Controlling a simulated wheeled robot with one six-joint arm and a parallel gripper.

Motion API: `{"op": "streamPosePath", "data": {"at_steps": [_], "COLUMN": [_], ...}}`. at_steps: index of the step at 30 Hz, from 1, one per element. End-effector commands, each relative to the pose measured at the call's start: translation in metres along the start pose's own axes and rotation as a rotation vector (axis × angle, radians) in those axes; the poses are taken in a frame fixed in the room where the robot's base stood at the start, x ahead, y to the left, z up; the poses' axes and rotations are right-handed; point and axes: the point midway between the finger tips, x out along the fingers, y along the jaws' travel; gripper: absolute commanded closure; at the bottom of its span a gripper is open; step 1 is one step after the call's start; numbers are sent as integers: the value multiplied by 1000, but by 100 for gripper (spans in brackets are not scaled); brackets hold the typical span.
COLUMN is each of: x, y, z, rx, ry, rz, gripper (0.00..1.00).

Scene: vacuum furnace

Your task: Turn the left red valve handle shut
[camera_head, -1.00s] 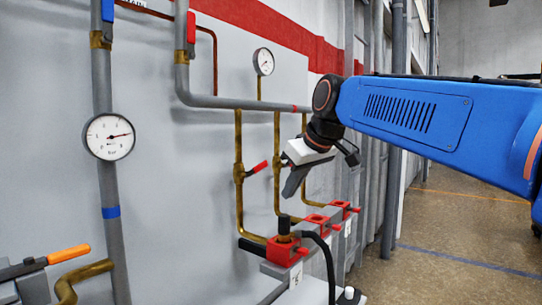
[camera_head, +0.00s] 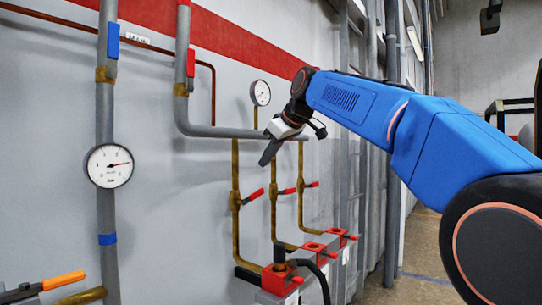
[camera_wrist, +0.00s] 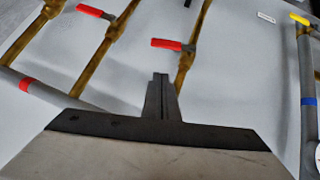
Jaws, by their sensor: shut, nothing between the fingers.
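The left red valve handle (camera_head: 254,196) sits on the leftmost brass pipe (camera_head: 235,215). It points right and slightly upward, across the pipe. In the wrist view, this red handle (camera_wrist: 172,44) lies beyond my fingertips, apart from them. The middle red handle (camera_head: 287,191) and right red handle (camera_head: 312,184) sit on neighbouring brass pipes; the middle handle (camera_wrist: 92,11) also shows in the wrist view. My gripper (camera_head: 265,160) is shut and empty, above the left handle in the picture and pointing down-left. Its closed fingers (camera_wrist: 160,80) show in the wrist view.
A grey horizontal pipe (camera_head: 222,131) runs behind my gripper. A small gauge (camera_head: 260,93) is above it, and a larger gauge (camera_head: 109,166) is at left. Red clamp blocks (camera_head: 280,280) stand below the brass pipes. An orange-handled lever (camera_head: 63,281) is at lower left.

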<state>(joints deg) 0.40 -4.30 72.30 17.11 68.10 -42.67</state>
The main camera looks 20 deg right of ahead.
Motion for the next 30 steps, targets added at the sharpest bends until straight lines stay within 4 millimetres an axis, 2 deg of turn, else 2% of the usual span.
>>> {"op": "streamPosePath", "data": {"at_steps": [3,9,12,20,30], "x": [23,57,67,82,84], "y": [-1,0,0,0,0], "z": [1,1,12,27,29], "rx": [0,0,2,1,0], "ry": [-3,-3,-3,-1,-1], "rz": [-2,-2,-1,0,0], "gripper": [100,100,100,100,100]}}
